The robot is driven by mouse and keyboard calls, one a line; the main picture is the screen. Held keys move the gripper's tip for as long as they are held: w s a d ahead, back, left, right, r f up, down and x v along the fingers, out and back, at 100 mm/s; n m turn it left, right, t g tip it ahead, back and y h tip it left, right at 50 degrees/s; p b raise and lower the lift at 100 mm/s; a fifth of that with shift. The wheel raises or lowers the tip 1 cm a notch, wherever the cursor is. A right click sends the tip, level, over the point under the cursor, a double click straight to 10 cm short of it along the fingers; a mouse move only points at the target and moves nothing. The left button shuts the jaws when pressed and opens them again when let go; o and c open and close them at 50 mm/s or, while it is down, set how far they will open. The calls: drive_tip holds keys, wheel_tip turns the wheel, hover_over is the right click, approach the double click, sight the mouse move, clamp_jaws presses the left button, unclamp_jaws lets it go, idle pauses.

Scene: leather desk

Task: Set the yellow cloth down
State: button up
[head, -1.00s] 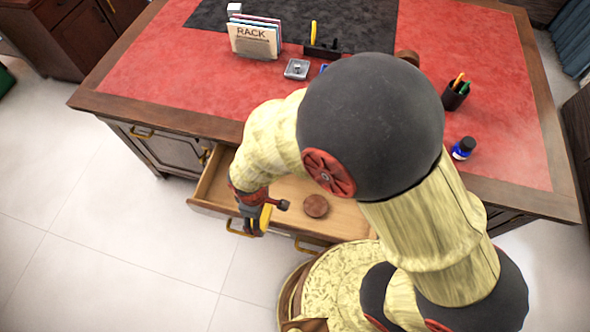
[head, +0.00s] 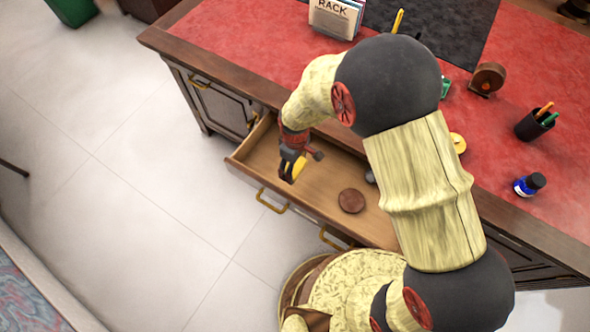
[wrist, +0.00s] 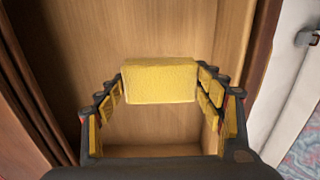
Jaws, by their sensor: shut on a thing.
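My gripper (head: 288,177) is shut on the yellow cloth (wrist: 160,80), which looks like a thick folded block between the fingers in the wrist view. In the head view a small part of the cloth (head: 299,166) shows beside the dark fingers. The gripper points down over the left part of the open drawer (head: 318,196). The wrist view shows the drawer's bare wooden floor (wrist: 150,125) behind the cloth. I cannot tell whether the cloth touches that floor.
A round brown object (head: 351,201) lies in the drawer right of my gripper, with a small grey thing (head: 370,177) partly hidden by my arm. On the desk (head: 240,45) stand a pen cup (head: 535,124), ink bottle (head: 529,185), tape dispenser (head: 487,78) and rack (head: 335,18).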

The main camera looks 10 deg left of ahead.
sight(295, 169)
drive_tip(key=shift+w+f, duration=0.3)
drive_tip(key=shift+f, duration=0.1)
drive_tip(key=shift+w+a+f+b, duration=0.15)
drive_tip(key=shift+f+b, duration=0.4)
drive_tip(key=shift+f, duration=0.35)
drive_tip(key=shift+w+d+f+b, duration=0.1)
drive_tip(key=shift+f+b, duration=0.45)
drive_tip(key=shift+f, duration=0.3)
drive_tip(key=shift+f, duration=0.15)
drive_tip(key=o, duration=1.1)
wheel_tip(295, 169, up, 12)
drive_tip(key=p, duration=0.4)
drive_tip(key=shift+r+p, duration=0.2)
drive_tip(key=shift+p, duration=0.1)
